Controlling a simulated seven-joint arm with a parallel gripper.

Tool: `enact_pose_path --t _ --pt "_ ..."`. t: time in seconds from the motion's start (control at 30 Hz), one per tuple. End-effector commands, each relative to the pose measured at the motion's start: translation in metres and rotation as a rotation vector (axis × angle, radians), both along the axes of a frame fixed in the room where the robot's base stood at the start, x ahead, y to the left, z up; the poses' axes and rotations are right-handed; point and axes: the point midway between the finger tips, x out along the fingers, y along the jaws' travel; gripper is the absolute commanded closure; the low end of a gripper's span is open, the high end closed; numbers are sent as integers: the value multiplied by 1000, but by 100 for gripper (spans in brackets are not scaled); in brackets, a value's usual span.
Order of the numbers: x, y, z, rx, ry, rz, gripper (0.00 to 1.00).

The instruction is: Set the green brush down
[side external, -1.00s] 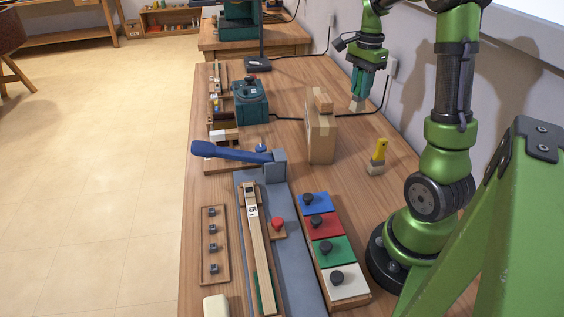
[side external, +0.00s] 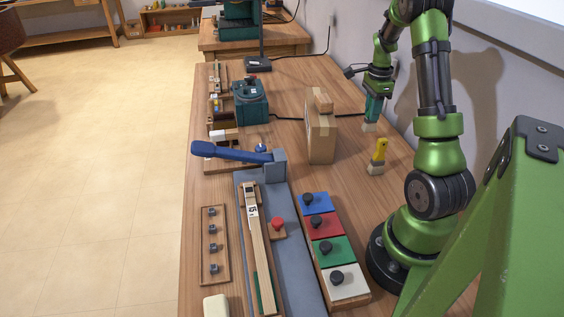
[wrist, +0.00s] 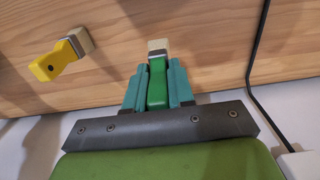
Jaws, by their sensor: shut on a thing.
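The green brush (wrist: 157,85) has a green handle, a metal band and pale bristles. My gripper (wrist: 158,88) is shut on its handle, one teal finger on each side, in the wrist view. The bristles stick out past the fingertips toward the wooden bench (wrist: 205,78). In the side view my gripper (side external: 374,108) points down near the wall, with the pale bristles (side external: 369,127) at its lower end and the handle mostly hidden by the fingers. I cannot tell whether the bristles touch the bench (side external: 345,190).
A wooden block stack (side external: 320,136) stands to the left. A black cable (wrist: 257,50) runs beside my gripper.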

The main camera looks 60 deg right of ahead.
Motion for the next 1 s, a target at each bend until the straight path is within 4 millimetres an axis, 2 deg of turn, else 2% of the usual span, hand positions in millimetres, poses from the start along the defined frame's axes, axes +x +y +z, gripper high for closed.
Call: enact_pose_path --t 0.3,0.6,0.8,1.0 --pt "37 -58 -8 -1 1 0 100" --pt "66 -102 -13 1 0 1 100" --pt "78 -120 -14 0 0 2 100" --pt "81 -126 -17 2 1 1 100"
